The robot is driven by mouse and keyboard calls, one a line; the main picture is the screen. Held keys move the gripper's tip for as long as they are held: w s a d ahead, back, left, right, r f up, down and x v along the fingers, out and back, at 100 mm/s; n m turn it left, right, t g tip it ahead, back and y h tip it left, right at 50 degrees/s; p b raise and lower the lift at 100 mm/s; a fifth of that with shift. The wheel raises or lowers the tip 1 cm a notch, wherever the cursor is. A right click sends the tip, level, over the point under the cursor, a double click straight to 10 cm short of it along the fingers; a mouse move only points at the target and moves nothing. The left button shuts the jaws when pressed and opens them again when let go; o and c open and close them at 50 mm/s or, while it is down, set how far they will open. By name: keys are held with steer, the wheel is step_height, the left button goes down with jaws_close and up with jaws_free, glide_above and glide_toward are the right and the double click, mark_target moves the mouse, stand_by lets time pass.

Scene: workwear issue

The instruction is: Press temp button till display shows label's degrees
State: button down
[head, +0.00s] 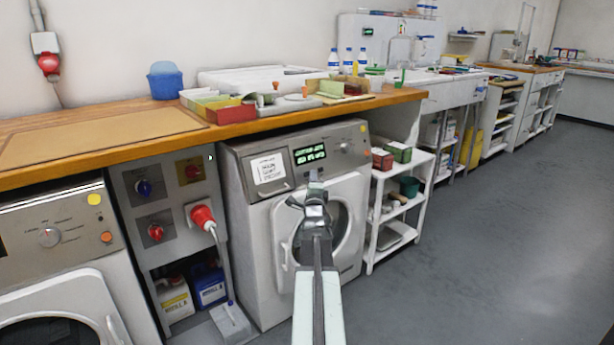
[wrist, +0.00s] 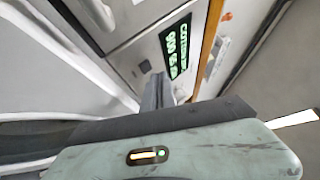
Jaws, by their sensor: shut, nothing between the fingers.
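The washing machine (head: 255,225) under the counter carries a dark display (head: 310,154) with two lines of green text, too small to read surely. The display also shows, turned on its side, in the wrist view (wrist: 176,44). A white label (head: 268,168) with handwritten lines is on the panel left of the display; I cannot read its degrees. My gripper (head: 314,182) is shut and empty, its tip just below the display in the head view. In the wrist view its fingers (wrist: 158,92) point at the panel beside the display. The temp button is not distinguishable; contact cannot be told.
A second washer (head: 60,250) stands at the left. Between them is a grey panel with switches and a red plug (head: 202,214). The wooden counter (head: 235,129) overhangs the machine. A white shelf (head: 395,205) stands close to the right. The grey floor (head: 480,240) is clear.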

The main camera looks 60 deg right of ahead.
steer(key=shift+w+d+f, duration=0.1)
steer(key=shift+w+d, duration=0.05)
steer(key=shift+w, duration=0.25)
steer(key=shift+w+d+f, duration=0.1)
steer(key=shift+w, duration=0.2)
stand_by(0.6)
steer(key=shift+s, duration=0.1)
steer(key=shift+s+a+r, duration=0.2)
steer(key=shift+s+a, duration=0.05)
steer(key=shift+s, duration=0.35)
steer(key=shift+s+a+r+p, duration=0.25)
steer(key=shift+s, duration=0.5)
steer(key=shift+s+a+r+p, duration=0.25)
steer(key=shift+s, duration=0.5)
steer(key=shift+s+a+r+p, duration=0.25)
steer(key=shift+s, duration=0.5)
stand_by(1.8)
